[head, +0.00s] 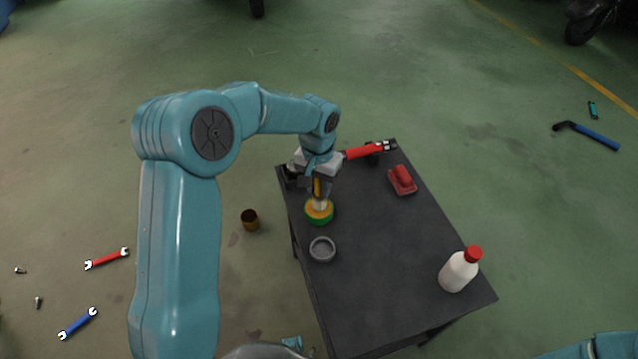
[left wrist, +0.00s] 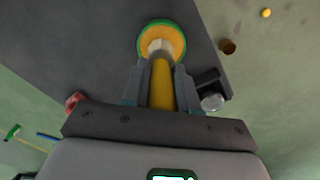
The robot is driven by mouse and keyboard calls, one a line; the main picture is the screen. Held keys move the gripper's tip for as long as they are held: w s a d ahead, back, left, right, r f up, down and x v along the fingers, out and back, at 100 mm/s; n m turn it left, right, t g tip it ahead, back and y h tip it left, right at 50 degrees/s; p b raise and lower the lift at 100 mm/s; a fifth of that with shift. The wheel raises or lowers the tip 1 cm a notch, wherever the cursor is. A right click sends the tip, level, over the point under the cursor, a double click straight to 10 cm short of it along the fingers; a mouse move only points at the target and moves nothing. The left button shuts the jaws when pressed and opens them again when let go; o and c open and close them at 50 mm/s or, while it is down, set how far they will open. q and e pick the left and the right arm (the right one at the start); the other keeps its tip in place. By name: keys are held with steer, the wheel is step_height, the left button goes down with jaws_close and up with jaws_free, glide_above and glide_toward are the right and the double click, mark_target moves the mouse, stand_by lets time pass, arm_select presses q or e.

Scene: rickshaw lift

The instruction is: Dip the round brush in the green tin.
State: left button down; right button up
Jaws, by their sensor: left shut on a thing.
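The green tin (head: 329,218) stands near the table's left edge, with a green rim and a yellow-orange inside; it also shows at the top of the left wrist view (left wrist: 143,45). My left gripper (head: 319,190) points down above it, shut on the yellow handle of the round brush (left wrist: 162,85). The brush is about upright, and its pale head (head: 319,204) overlaps the tin's opening in both views. I cannot tell how deep the head reaches or whether it touches the contents. My right gripper is out of view.
On the dark table (head: 375,260) stand a grey round dish (head: 322,249), a white red-capped bottle (head: 458,273), a red block-like thing (head: 402,180) and a red-handled tool (head: 365,151). A brown cup (head: 250,220) and wrenches lie on the floor. The table's middle is clear.

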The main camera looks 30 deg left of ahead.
arm_select(q)
steer(key=shift+f, duration=0.4)
stand_by(1.0)
steer(key=shift+r, duration=0.1)
step_height(320, 180, up, 7)
steer(key=p, duration=0.5)
stand_by(0.6)
steer(key=s+d+r+p, duration=0.2)
steer(key=d+r+p, duration=0.1)
steer(key=r+p, duration=0.2)
steer(key=s+d+r+p, duration=0.3)
steer(key=r+p, duration=0.3)
steer(key=r, duration=0.2)
steer(key=shift+d+m, duration=0.3)
steer(key=shift+d, duration=0.5)
